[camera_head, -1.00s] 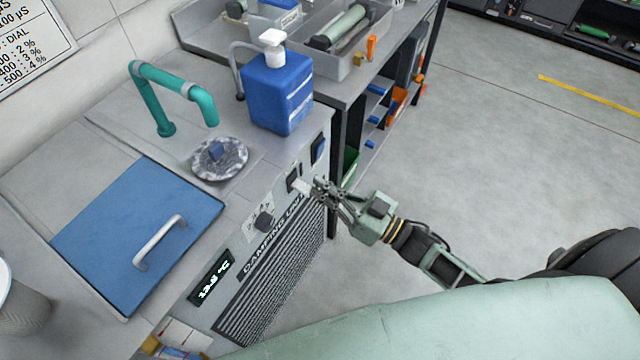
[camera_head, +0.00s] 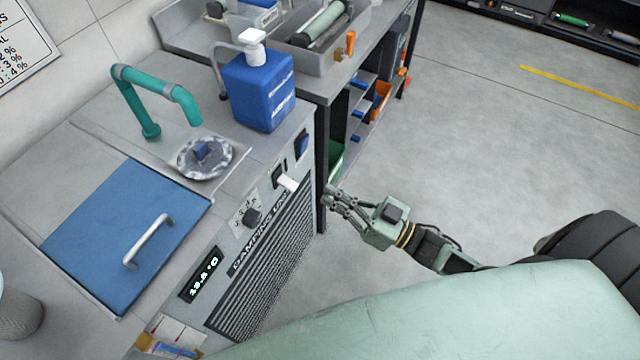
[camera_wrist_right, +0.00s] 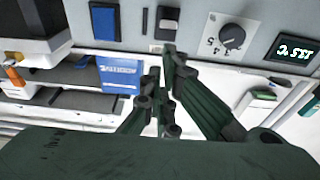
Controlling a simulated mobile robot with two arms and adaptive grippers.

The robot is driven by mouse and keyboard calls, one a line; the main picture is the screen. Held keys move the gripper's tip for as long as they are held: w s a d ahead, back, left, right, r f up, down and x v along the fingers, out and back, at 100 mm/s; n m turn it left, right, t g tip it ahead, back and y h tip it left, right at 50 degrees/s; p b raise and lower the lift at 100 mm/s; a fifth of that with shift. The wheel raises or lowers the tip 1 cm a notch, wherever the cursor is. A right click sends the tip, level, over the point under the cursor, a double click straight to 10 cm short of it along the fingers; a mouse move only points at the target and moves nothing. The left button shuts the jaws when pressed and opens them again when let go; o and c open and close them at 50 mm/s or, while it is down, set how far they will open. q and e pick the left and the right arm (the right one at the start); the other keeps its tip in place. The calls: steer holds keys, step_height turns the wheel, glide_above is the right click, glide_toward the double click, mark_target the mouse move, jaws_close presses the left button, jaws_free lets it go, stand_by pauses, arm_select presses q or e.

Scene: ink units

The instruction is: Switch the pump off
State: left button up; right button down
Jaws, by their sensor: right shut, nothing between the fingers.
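The unit's front panel carries a black switch (camera_head: 278,173) with a white lever (camera_head: 288,184) sticking out. A blue rocker (camera_head: 302,143) sits to its upper right and a black knob (camera_head: 252,217) to its lower left. I cannot read which control is the pump's. The wrist view also shows the blue rocker (camera_wrist_right: 104,20), the switch (camera_wrist_right: 167,22) and the knob (camera_wrist_right: 232,37). My right gripper (camera_head: 331,195) is shut and empty, a short gap out from the panel. Its fingers (camera_wrist_right: 162,62) show just below the switch in the wrist view. My left gripper is not seen.
A lit display (camera_head: 202,275) and a grille (camera_head: 265,270) are on the unit's front. On top are a blue lid (camera_head: 110,225), a teal spout (camera_head: 150,95), a drain dish (camera_head: 190,172) and a blue bottle (camera_head: 262,90). A shelf bench (camera_head: 320,90) stands behind. The floor at right is clear.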

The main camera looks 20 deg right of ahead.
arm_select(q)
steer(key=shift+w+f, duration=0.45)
arm_select(e)
steer(key=shift+s+d+f, duration=0.8)
steer(key=shift+s, duration=0.2)
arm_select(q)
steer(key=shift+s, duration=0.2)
